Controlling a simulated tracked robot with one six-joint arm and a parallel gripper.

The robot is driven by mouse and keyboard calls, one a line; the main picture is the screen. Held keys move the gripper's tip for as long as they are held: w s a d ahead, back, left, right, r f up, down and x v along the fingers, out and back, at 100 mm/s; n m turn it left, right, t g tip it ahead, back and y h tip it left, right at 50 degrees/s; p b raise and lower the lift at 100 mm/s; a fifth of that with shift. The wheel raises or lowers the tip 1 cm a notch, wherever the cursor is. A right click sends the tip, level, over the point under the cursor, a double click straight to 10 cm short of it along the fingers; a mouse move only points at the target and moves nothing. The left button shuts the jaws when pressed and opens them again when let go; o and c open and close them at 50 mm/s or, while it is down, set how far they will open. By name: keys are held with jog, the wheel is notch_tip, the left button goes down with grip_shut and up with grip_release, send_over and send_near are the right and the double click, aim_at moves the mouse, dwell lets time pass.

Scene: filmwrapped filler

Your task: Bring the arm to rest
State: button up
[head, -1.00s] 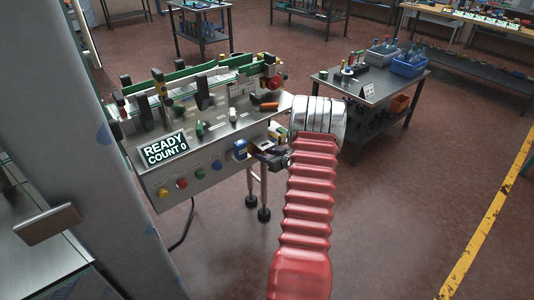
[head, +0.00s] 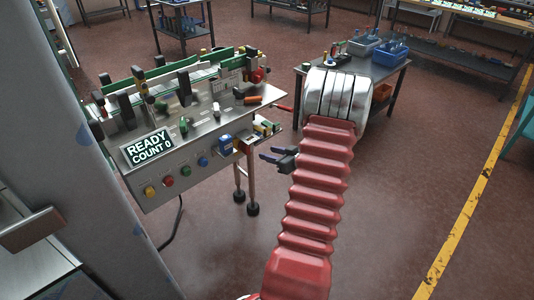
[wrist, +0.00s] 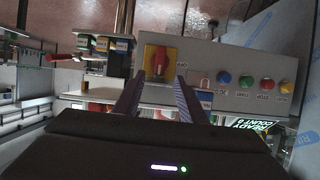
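My arm, with its red ribbed sleeve and silver joint, reaches forward in the head view. My gripper (head: 274,156) is dark and hangs at the left of the sleeve, just right of the machine's front corner and apart from it. In the wrist view my gripper (wrist: 160,80) has its two fingers apart with nothing held between them. Beyond the fingers is a red rotary switch on a yellow plate (wrist: 158,55). The machine (head: 185,172) shows a display (head: 149,149) reading READY, COUNT 0. Coloured buttons line its front.
A steel side table (head: 385,72) with blue bins (head: 393,59) stands behind the arm. A grey cabinet or column (head: 70,150) fills the left side. A yellow floor line (head: 470,210) runs at right. The floor between the arm and that line is clear.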

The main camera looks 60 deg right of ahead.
dwell(0.7)
jog(key=s+d+f+m+g+h, duration=0.35)
jog(key=s+f+g, duration=0.35)
jog(key=s, duration=0.3)
jog(key=a+r+n+y, duration=0.2)
jog(key=a+r, duration=0.8)
jog(key=a, duration=0.9)
jog(key=a+r+n+y, duration=0.2)
jog(key=a+r, duration=0.8)
jog(key=a, duration=0.9)
jog(key=a+r+n+y, duration=0.2)
jog(key=a+r, duration=0.8)
jog(key=a, duration=0.9)
jog(key=shift+w+g, duration=0.4)
jog(key=shift+w, duration=0.05)
